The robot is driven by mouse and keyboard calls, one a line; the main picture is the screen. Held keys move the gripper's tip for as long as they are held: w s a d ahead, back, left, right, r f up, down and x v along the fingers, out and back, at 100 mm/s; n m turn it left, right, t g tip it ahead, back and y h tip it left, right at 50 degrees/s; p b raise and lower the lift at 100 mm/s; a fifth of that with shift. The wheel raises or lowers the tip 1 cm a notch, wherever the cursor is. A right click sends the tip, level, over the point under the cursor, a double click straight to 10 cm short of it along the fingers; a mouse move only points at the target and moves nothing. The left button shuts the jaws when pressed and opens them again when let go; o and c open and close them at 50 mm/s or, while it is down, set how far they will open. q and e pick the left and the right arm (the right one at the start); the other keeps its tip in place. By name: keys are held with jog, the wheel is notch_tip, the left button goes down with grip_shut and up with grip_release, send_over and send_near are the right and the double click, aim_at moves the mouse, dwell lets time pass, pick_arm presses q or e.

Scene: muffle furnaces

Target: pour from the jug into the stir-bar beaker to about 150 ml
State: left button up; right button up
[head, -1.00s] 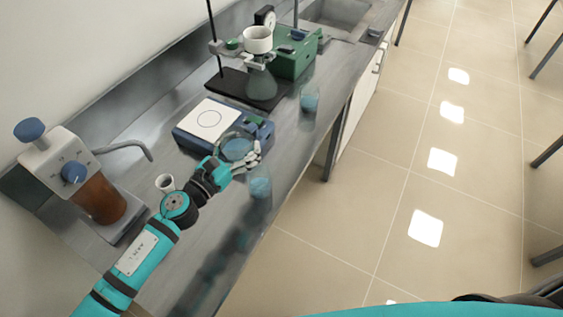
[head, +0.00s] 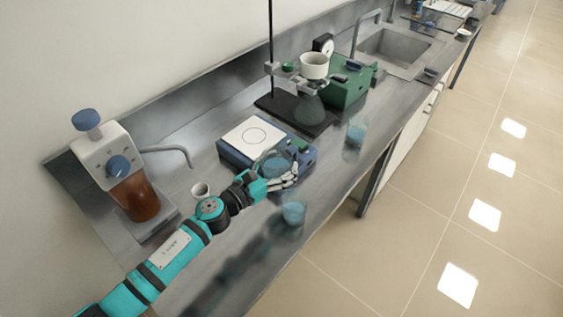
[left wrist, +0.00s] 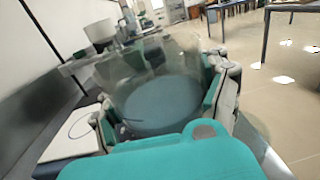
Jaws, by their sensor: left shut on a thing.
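My left gripper (head: 281,180) is shut on a clear glass vessel with blue liquid (head: 272,162), which I take to be the jug. It is at the front edge of the blue stirrer with a white top (head: 253,135). In the left wrist view the jug (left wrist: 160,104) sits between both fingers (left wrist: 165,105). A beaker with blue liquid (head: 293,213) stands nearer on the bench, right of the gripper. Another beaker with blue liquid (head: 356,133) stands farther back. I cannot tell which holds a stir bar. My right gripper is out of view.
A retort stand with a flask (head: 309,108) and white funnel (head: 314,65) is behind the stirrer, beside a green box (head: 347,88). The bench's front edge is close.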

pick_arm(q)
jog(key=shift+w+a+r+m, duration=0.15)
jog(key=shift+a+r+m, duration=0.1)
jog(key=shift+m, duration=0.35)
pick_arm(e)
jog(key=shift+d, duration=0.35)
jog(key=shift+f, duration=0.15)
pick_arm(q)
jog(key=shift+w+m, duration=0.1)
jog(key=shift+m, duration=0.5)
jog(key=shift+a+r+m, duration=0.1)
jog(key=shift+r+m, duration=0.1)
jog(key=shift+m, duration=0.2)
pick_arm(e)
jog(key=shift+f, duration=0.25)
pick_arm(q)
jog(key=shift+b, duration=0.35)
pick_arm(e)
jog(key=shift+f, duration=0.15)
